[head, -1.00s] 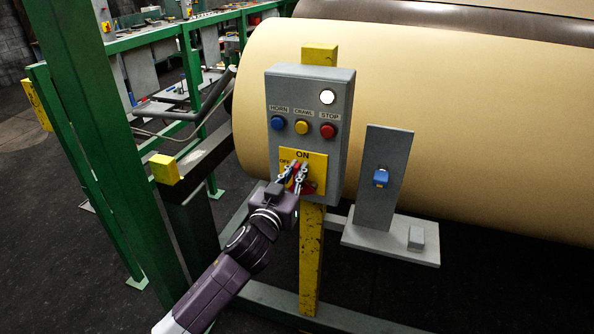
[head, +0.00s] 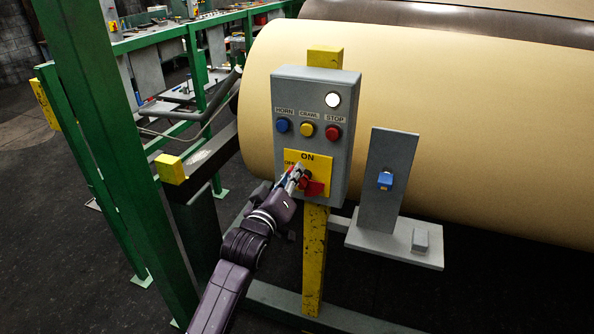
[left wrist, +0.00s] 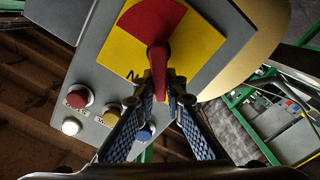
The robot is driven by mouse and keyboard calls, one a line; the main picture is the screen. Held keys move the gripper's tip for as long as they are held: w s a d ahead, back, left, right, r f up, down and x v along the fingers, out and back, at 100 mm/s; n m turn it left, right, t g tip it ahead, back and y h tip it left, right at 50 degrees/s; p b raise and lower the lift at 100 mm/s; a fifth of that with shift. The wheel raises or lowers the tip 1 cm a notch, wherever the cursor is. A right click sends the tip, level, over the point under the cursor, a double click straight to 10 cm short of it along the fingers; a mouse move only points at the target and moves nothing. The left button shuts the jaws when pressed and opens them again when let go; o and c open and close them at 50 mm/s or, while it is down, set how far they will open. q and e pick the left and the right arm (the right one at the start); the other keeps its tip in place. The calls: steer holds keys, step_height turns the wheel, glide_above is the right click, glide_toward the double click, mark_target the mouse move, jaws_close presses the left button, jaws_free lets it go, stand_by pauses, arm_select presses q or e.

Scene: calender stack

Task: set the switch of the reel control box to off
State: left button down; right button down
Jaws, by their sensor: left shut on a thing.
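The grey reel control box (head: 312,92) stands on a yellow post in the middle of the head view. Its yellow plate (head: 322,163) reads ON at the top and OFF at the left, partly covered by my gripper. The red rotary switch (head: 314,188) sits on this plate; the left wrist view shows its red handle (left wrist: 158,56) too. My left gripper (head: 299,175) is shut on the handle, with a finger on each side (left wrist: 160,85). The handle appears to point between ON and OFF. My right gripper is not in view.
Horn, crawl and stop buttons and a lit white lamp (head: 333,99) are above the switch. A grey stand (head: 379,205) with a blue part is at right. A large tan roll (head: 450,130) lies behind. Green frame posts (head: 110,130) are at left.

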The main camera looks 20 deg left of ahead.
arm_select(q)
steer(key=shift+a+f+n+p, duration=0.2)
steer(key=shift+f+n+p, duration=0.25)
steer(key=shift+n, duration=1.2)
steer(key=shift+a+f+n+p, duration=0.25)
steer(key=shift+f+n+p, duration=0.2)
steer(key=shift+n, duration=1.25)
steer(key=shift+a+f+n+p, duration=0.2)
steer(key=shift+f+n+p, duration=0.25)
steer(key=shift+n, duration=1.2)
steer(key=shift+f, duration=0.15)
steer(key=c, duration=2)
jaws_free()
steer(key=s, duration=1.2)
steer(key=shift+a, duration=0.2)
